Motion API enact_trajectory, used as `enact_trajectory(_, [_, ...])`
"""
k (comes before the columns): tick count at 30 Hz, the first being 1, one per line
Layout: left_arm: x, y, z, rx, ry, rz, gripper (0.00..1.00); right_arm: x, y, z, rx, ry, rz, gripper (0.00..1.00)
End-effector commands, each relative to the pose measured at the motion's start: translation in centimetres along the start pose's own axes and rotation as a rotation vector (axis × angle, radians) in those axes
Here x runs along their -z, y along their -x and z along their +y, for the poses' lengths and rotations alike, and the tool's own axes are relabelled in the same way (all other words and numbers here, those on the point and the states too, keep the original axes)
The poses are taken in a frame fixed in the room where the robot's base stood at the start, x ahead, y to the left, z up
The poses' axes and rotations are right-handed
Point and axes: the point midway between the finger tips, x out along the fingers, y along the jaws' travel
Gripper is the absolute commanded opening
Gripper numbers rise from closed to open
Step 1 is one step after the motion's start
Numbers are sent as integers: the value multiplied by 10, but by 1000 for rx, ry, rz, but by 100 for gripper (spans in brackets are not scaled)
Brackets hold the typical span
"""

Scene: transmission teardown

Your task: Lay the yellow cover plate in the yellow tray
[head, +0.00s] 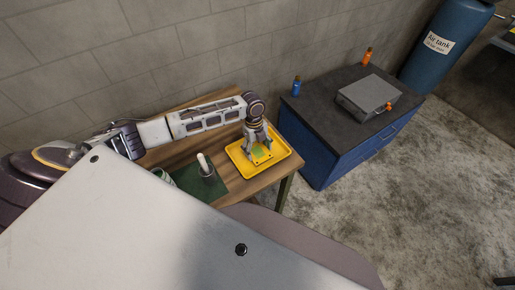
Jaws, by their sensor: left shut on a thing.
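The yellow tray (283,153) lies on the wooden table near its right end. My left gripper (259,145) points down over the tray, shut on the yellow cover plate (263,159). The plate is inside the tray's outline, with a green patch showing at its middle. I cannot tell whether the plate touches the tray floor. The gripper hides part of the plate and of the tray. My right gripper is not in the head view.
On the wooden table (235,184), left of the tray, a white cylindrical part (204,162) stands at a green mat (213,185). A blue cabinet (318,160) to the right bears a grey box (368,97), a blue bottle (296,86) and an orange bottle (367,56).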

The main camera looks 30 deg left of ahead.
Motion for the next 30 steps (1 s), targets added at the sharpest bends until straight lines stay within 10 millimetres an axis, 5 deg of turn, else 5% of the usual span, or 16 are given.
enact_trajectory(6, [0, 0, 0, 0, 0, 0, 97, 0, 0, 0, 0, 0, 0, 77])
enact_trajectory(20, [0, 3, 0, 0, 0, 0, 97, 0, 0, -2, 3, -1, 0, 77])
enact_trajectory(30, [0, 34, -1, 2, 0, -1, 97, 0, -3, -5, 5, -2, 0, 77])
